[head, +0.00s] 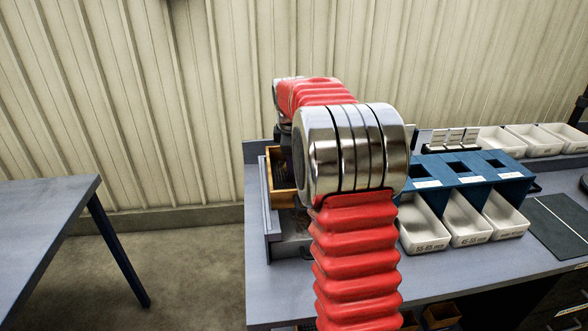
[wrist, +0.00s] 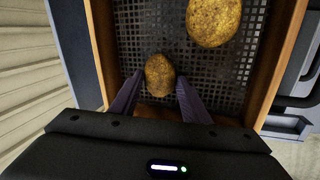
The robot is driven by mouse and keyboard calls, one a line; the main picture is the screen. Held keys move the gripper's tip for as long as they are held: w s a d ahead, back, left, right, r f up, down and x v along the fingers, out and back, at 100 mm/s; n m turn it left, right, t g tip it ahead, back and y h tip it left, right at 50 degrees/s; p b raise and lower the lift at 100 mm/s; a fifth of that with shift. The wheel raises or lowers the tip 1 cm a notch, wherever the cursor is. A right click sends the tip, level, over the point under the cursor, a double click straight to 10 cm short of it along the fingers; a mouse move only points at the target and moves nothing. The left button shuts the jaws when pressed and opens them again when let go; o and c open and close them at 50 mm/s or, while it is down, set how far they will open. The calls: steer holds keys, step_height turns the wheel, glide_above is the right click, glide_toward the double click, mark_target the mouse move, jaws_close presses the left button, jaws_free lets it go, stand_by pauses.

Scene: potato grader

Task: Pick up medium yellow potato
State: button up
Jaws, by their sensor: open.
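In the wrist view, a smaller yellow-brown potato (wrist: 160,75) lies on the dark mesh floor of a wooden crate (wrist: 264,62). A larger yellow potato (wrist: 213,20) lies farther up and right in the same crate, partly cut off by the frame. My gripper (wrist: 155,82) is open, with one finger on each side of the smaller potato. I cannot tell whether the fingers touch it. Something brown at the crate's near end is mostly hidden behind my gripper body. In the head view my arm hides most of the crate (head: 276,190) and the gripper.
Right of my arm, a blue sizing stand (head: 468,172) has white labelled bins (head: 467,222) below it. More white trays (head: 540,138) stand behind on the grey bench (head: 285,288). Another table (head: 45,225) is at left, with open floor between. A corrugated wall is behind.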

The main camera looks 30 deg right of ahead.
stand_by(0.4)
steer(key=c, duration=0.8)
steer(key=shift+r, duration=0.1)
step_height(320, 180, up, 9)
steer(key=shift+f, duration=0.1)
steer(key=shift+r, duration=0.5)
stand_by(0.5)
